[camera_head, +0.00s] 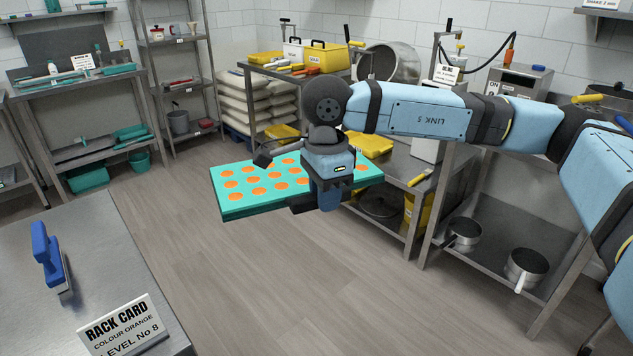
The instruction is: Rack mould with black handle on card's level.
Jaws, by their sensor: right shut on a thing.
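A teal mould (238,210) with several round orange-filled cavities is held in the air, roughly level, over the floor in the middle of the view. My right gripper (328,198) is shut on it near its right part and hides some of it. Dark pieces show beside the gripper; I cannot tell which is the black handle. The rack card (122,326) stands on the steel table at bottom left and reads "RACK CARD, COLOUR ORANGE, LEVEL No 8". No rack holding moulds is clearly in view. My left gripper is not in view.
Behind the mould is a steel bench (400,180) with yellow trays and a large pot. Shelves with teal items line the back left. The wooden floor (250,275) is clear between the tables.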

